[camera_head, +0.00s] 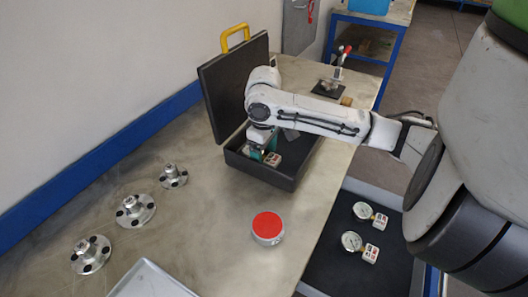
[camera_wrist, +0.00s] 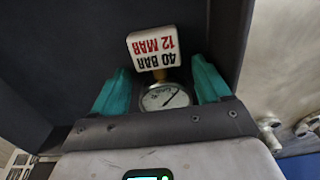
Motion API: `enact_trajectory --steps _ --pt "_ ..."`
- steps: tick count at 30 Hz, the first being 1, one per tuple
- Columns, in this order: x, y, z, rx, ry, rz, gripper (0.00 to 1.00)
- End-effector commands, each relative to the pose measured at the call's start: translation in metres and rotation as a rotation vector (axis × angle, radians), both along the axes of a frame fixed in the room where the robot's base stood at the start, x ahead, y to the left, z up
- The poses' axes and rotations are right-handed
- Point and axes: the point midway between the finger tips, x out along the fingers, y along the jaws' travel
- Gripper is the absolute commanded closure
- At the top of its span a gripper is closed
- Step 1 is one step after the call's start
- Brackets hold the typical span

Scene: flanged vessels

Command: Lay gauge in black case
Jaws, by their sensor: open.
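The black case (camera_head: 262,176) stands open on the bench, its lid (camera_head: 235,85) with a yellow handle raised at the back. My gripper (camera_head: 262,150) reaches down into the case. A gauge with a white tag (camera_head: 272,159) is in the case at my gripper. In the wrist view the gauge's round dial (camera_wrist: 165,96) lies between the two teal fingers of my gripper (camera_wrist: 160,72), with gaps at its sides. Its tag (camera_wrist: 153,47) reads 40 BAR, 12 MAR. My gripper is open. Two more tagged gauges (camera_head: 352,241) (camera_head: 363,210) lie in a dark tray at the right.
Several metal flanges (camera_head: 135,210) stand on the bench at the left. A round red-topped tin (camera_head: 267,228) stands in front of the case. A device with a red-tipped lever (camera_head: 335,78) is on the bench behind. A grey tray corner (camera_head: 150,282) shows at the front.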

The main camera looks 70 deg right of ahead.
Motion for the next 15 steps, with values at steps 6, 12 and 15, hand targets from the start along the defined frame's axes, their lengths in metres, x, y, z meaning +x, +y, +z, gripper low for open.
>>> enact_trajectory --steps 6,12,15 --pt "0.001 0.000 0.019 -0.002 -0.001 0.002 0.24" --pt "0.001 0.000 0.060 -0.002 -0.003 0.001 0.24" --pt "0.001 0.000 0.080 -0.002 -0.004 0.003 0.24"
